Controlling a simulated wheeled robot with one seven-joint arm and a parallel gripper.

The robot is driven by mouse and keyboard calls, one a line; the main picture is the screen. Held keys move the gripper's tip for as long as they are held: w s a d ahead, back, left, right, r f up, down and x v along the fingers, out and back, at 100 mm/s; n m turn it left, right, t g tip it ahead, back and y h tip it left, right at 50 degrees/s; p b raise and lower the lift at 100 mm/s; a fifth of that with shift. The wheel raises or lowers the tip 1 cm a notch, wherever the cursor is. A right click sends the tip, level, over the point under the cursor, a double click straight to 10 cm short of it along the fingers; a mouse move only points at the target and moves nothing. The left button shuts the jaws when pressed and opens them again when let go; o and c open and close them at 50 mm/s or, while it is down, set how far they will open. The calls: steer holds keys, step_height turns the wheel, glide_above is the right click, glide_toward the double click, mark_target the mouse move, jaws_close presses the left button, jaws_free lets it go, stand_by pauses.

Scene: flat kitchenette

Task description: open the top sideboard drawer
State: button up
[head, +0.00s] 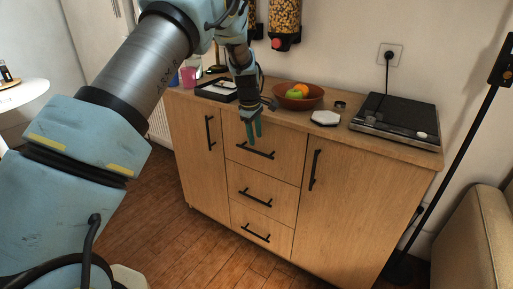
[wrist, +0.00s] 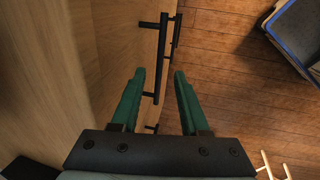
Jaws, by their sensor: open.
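The wooden sideboard's top drawer (head: 280,143) is closed, its front flush with the drawers below. Its black bar handle (head: 255,152) runs across the front; in the wrist view the nearest bar handle (wrist: 160,60) appears between my fingertips. My gripper (head: 254,136) points down just above that handle, close to the drawer front. In the wrist view my gripper (wrist: 160,72) has its two green fingers apart, one on each side of the bar, with no visible contact. I cannot tell how deep the bar sits between them.
Below are the middle drawer handle (head: 255,197) and bottom drawer handle (head: 256,233). Cupboard doors with upright handles (head: 315,170) flank the drawers. A fruit bowl (head: 313,101) and a black appliance (head: 395,118) stand on top. The wooden floor (head: 160,215) in front is clear.

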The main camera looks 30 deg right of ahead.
mark_target(257, 152)
steer(key=f, duration=0.4)
steer(key=d+f, duration=0.1)
steer(key=f, duration=0.1)
steer(key=shift+w+p, duration=0.25)
steer(key=shift+p, duration=0.05)
jaws_close()
stand_by(1.1)
